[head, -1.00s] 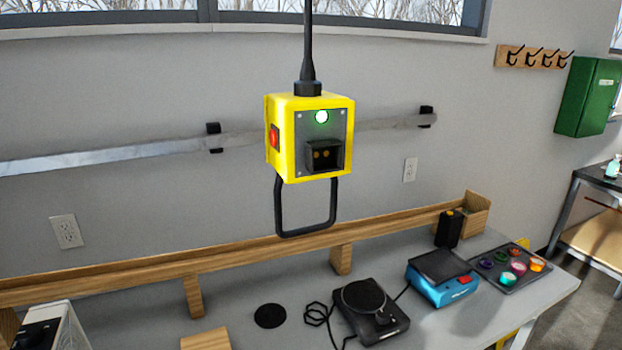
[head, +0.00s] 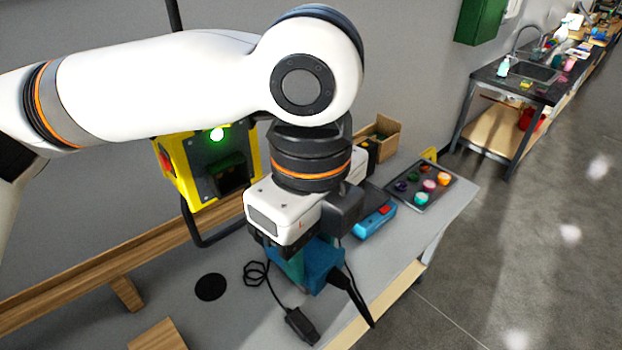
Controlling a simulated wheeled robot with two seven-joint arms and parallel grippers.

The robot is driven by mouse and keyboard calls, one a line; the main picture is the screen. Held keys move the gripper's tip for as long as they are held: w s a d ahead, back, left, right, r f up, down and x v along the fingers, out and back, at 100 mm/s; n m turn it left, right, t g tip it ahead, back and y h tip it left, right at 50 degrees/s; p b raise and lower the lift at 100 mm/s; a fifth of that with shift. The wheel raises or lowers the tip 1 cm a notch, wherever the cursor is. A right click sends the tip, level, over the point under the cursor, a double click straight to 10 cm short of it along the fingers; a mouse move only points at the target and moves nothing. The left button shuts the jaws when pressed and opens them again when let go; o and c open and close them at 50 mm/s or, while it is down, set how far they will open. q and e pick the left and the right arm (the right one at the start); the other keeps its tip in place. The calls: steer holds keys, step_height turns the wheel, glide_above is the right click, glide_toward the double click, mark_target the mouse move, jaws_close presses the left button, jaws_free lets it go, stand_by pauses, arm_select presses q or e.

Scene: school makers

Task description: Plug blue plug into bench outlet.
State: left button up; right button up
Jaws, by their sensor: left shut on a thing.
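My left gripper (head: 300,262) hangs over the bench, pointing down, shut on the blue plug (head: 323,263). The plug's black cable runs from it down to the right. My gripper and arm hide part of the plug, and its prongs cannot be seen. The bench outlet is a yellow hanging box (head: 180,172) with a lit green lamp and a dark socket (head: 228,180) on its grey front. It is left of the gripper, apart from the plug, and my arm covers its top. My right gripper is not in view.
The grey bench (head: 235,318) carries a black disc (head: 211,287), a black cable end (head: 301,325), a blue device (head: 374,221) and a tray of coloured pots (head: 424,190). A wooden rail (head: 80,296) runs along the wall. Open floor lies right.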

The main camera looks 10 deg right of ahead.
arm_select(q)
steer(key=shift+s+d+r+m, duration=0.15)
steer(key=shift+r+m, duration=0.25)
steer(key=shift+r, duration=0.2)
steer(key=shift+s+a+r+m, duration=0.1)
steer(key=shift+r+m, duration=0.3)
steer(key=shift+r, duration=0.2)
steer(key=shift+w+a, duration=0.2)
steer(key=shift+a, duration=0.05)
steer(key=shift+w+a, duration=0.45)
steer(key=shift+w, duration=0.1)
steer(key=shift+w+a, duration=0.6)
steer(key=shift+w, duration=0.25)
steer(key=shift+w+a, duration=0.55)
steer(key=shift+w, duration=0.25)
steer(key=shift+w+a, duration=0.1)
steer(key=shift+w, duration=0.1)
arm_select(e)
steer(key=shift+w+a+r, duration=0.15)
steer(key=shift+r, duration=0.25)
arm_select(q)
steer(key=shift+w+a, duration=0.75)
steer(key=shift+w, duration=0.3)
